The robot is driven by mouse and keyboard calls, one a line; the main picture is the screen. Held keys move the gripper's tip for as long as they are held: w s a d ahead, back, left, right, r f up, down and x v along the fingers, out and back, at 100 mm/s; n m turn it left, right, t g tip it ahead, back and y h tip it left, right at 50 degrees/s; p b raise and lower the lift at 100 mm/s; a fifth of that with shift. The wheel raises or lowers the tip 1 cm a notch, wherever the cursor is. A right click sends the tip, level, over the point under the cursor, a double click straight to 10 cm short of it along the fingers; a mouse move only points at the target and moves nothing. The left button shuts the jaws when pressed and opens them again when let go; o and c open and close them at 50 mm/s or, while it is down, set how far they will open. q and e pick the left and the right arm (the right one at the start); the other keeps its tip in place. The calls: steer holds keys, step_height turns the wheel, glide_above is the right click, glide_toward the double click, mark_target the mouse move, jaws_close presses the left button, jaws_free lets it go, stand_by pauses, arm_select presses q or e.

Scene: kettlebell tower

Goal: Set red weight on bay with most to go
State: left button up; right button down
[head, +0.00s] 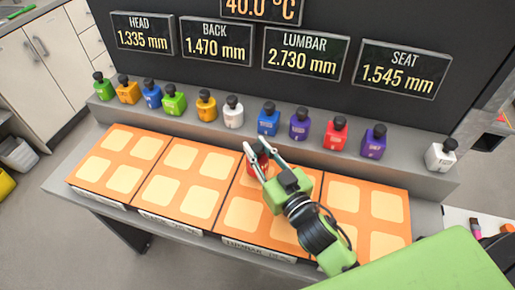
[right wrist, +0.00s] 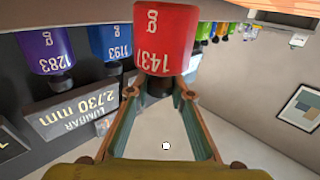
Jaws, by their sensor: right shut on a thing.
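My right gripper (head: 263,150) is shut on a red weight (head: 256,163) with a dark neck. In the right wrist view the red weight (right wrist: 165,38) reads 1431 g and the fingertips (right wrist: 159,93) close around its dark neck. In the head view it is over the back part of the lumbar bay (head: 245,213); whether it touches the pad I cannot tell. The head bay (head: 123,178), back bay (head: 172,190) and seat bay (head: 384,243) look empty. The signs read head 1.335 mm, back 1.470 mm, lumbar 2.730 mm (head: 304,56), seat 1.545 mm. My left gripper is out of view.
A grey shelf behind the bays holds several coloured weights, including another red weight (head: 336,137), a purple one (head: 300,127) and a blue one (head: 268,121). A white weight (head: 440,156) stands at the right end. My right arm covers part of the lumbar and seat bays.

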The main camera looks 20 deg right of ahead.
steer(key=shift+f+b, duration=0.15)
steer(key=shift+b, duration=0.15)
steer(key=shift+s+f, duration=0.15)
steer(key=shift+f, duration=0.05)
steer(key=c, duration=1.8)
jaws_free()
steer(key=shift+s+f, duration=0.1)
steer(key=shift+f, duration=0.45)
steer(key=shift+r, duration=0.5)
steer(key=shift+s+f, duration=0.1)
steer(key=shift+s, duration=0.1)
steer(key=shift+s+d+r+b, duration=0.2)
steer(key=shift+s+d+b, duration=0.2)
steer(key=shift+s, duration=1.45)
steer(key=shift+s+d+r+b, duration=0.15)
steer(key=shift+s+d+b, duration=0.15)
steer(key=shift+s, duration=1.5)
steer(key=shift+s+d+r+b, duration=0.25)
steer(key=shift+s+d, duration=0.2)
steer(key=shift+s, duration=1.4)
